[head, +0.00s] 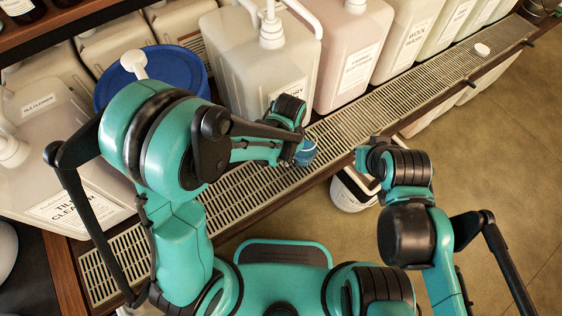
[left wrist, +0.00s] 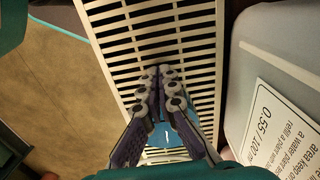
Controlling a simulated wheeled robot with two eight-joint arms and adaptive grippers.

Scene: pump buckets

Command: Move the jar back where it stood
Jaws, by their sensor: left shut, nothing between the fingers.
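A small blue jar (head: 305,153) stands on the slatted grating just beside the end of my left arm in the head view. My arm hides part of it. In the left wrist view, a blue patch with a white mark (left wrist: 165,133) shows behind the finger bases, probably the same jar. My left gripper (left wrist: 162,82) is shut and empty over the grating, its fingertips together. In the head view its fingers are mostly hidden by the arm.
The slatted grating (head: 365,118) runs along the shelf's front edge. Large pump containers (head: 352,55) stand behind it, with a blue lid (head: 178,68) at left. A white bucket (head: 350,193) stands below the edge. A small white cap (head: 482,49) lies on the far grating.

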